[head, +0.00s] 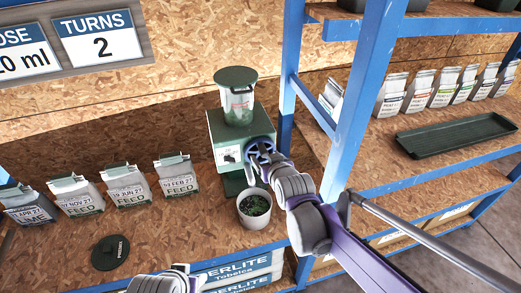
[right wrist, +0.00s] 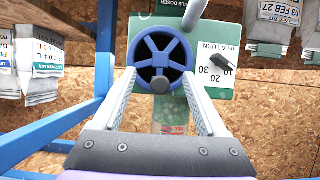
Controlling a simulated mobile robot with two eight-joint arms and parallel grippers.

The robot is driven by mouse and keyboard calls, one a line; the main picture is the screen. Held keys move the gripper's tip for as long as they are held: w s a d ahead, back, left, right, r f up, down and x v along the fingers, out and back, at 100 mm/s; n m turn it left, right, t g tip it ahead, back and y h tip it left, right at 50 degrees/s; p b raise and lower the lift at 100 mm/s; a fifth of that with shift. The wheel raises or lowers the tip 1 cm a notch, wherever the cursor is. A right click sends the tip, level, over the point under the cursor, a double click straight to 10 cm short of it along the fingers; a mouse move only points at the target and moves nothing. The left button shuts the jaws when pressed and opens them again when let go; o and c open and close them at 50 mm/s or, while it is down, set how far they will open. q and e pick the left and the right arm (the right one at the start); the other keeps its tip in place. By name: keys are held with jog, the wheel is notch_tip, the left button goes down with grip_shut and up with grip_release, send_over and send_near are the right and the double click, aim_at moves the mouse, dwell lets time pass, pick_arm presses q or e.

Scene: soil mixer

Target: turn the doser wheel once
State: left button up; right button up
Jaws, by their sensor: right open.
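The green doser (head: 228,130) stands on the wooden bench with a clear hopper and green lid (head: 236,76) on top. Its blue spoked wheel (right wrist: 160,46) has a grey knob (right wrist: 160,85) at the rim in the right wrist view. My right gripper (right wrist: 160,78) is open, its fingers on either side of the wheel's lower part; I cannot tell whether they touch it. In the head view my right gripper (head: 262,152) hides much of the wheel. A dial (right wrist: 217,68) marked 10, 20, 30 has a black pointer near 10. My left arm's end shows at the bottom edge, its fingers unclear.
Blue shelf posts (head: 358,95) rise close to my right arm. A sign (head: 101,38) reads TURNS 2.

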jog(key=s, duration=0.1)
jog(key=s+d, duration=0.1)
jog(key=s, duration=0.3)
jog(key=shift+d, duration=0.35)
jog(key=s+d+f+m+g+h, duration=0.1)
jog(key=s+d+f+g, duration=0.1)
jog(key=s+d, duration=0.3)
jog(key=s+d+f+m+g+h, duration=0.1)
jog(key=s+d+f, duration=0.3)
jog(key=s, duration=0.8)
jog(key=s+d+f+m+g+h, duration=0.1)
jog(key=s+d+f+g+h, duration=0.1)
jog(key=s+d, duration=0.5)
jog(key=shift+s+d+f+m+g+p, duration=0.25)
jog(key=shift+s+f+g+p, duration=0.2)
jog(key=shift+s+f+g, duration=0.4)
jog(key=shift+w, duration=0.15)
